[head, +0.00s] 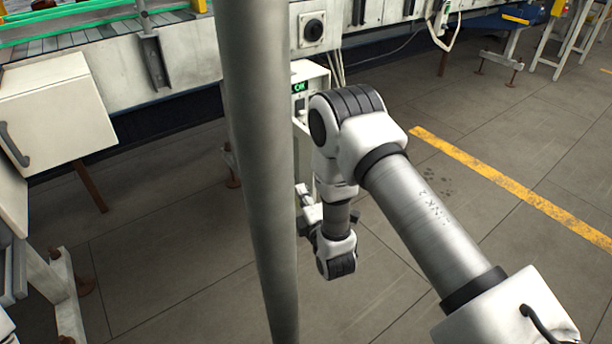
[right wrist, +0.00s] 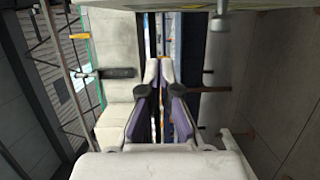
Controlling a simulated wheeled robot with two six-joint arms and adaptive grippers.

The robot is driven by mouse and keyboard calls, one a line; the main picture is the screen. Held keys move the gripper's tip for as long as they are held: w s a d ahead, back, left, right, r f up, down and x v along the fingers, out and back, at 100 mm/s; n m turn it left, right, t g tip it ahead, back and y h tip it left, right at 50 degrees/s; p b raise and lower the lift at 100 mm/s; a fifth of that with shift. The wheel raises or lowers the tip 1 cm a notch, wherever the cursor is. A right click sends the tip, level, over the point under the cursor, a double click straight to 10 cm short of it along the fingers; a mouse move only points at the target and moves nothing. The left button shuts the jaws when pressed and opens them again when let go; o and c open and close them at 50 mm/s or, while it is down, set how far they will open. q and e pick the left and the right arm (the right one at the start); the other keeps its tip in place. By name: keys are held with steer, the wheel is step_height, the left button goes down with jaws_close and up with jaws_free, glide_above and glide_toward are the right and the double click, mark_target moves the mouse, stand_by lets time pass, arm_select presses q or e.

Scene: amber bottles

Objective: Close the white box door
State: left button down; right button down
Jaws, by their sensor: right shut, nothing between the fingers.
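A white box (head: 50,115) with a dark curved handle (head: 12,145) stands at the left edge of the head view. Another pale panel shows below the handle, cut off by the frame edge; I cannot tell how far its door stands open. My right gripper (head: 309,213) is low in the middle, right of the box and well apart from it, partly behind the grey pole. In the right wrist view the fingers of my right gripper (right wrist: 159,72) are together and empty. Pale panels show beyond them. My left gripper is not in view.
A grey vertical pole (head: 258,170) crosses the head view between the box and my right arm. A small white cabinet with a green display (head: 299,87) stands behind it. A conveyor (head: 110,30) runs along the back.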

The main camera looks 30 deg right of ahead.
mark_target(308, 173)
steer(key=shift+w+d+b, duration=0.1)
steer(key=shift+w+d, duration=0.7)
steer(key=shift+w, duration=0.25)
steer(key=shift+w+d+b, duration=0.15)
steer(key=shift+w+d, duration=0.7)
steer(key=shift+w, duration=0.2)
steer(key=shift+w+d+b, duration=0.1)
steer(key=shift+w+d, duration=0.7)
steer(key=shift+w, duration=0.25)
steer(key=shift+d, duration=0.15)
